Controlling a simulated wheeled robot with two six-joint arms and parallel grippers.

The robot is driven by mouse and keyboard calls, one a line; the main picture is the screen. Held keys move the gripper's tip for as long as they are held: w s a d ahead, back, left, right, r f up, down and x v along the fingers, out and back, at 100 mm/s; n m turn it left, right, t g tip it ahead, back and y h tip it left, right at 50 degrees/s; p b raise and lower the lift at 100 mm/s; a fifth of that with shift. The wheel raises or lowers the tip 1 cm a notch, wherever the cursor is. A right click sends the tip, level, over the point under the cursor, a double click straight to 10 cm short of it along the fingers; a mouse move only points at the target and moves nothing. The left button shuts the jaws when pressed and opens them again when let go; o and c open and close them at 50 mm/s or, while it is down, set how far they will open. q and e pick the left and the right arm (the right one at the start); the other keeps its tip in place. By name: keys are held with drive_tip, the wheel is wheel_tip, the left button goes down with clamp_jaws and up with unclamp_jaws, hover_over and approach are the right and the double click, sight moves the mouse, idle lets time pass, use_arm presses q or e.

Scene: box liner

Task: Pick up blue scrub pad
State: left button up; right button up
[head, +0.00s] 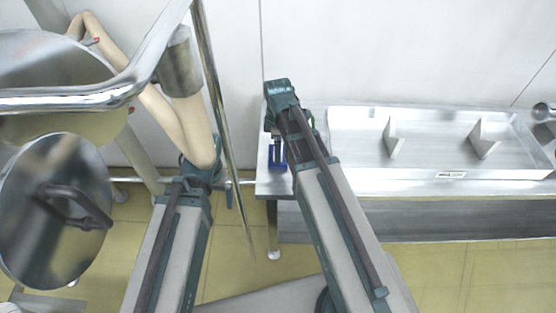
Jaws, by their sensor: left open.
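A small blue thing (277,157) shows at the left end of the metal counter, partly covered by my right arm. It may be the blue scrub pad, but it is too small and covered to be sure. My left gripper (229,190) is open at the end of my left arm, mostly hidden behind the arm link and left of the counter's end. It looks empty and apart from the blue thing. My right arm crosses the middle, but I cannot make out its gripper.
The metal counter (400,190) with a shallow tray (355,135) and two upright brackets is at the right. A large pot (45,65), a round lid (45,225) with a dark handle and a bent chrome rail (75,98) crowd the left. Yellow floor shows below.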

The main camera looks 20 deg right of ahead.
drive_tip(key=shift+f, duration=0.6)
use_arm(q)
drive_tip(key=shift+f, duration=0.5)
use_arm(e)
drive_tip(key=shift+r, duration=0.1)
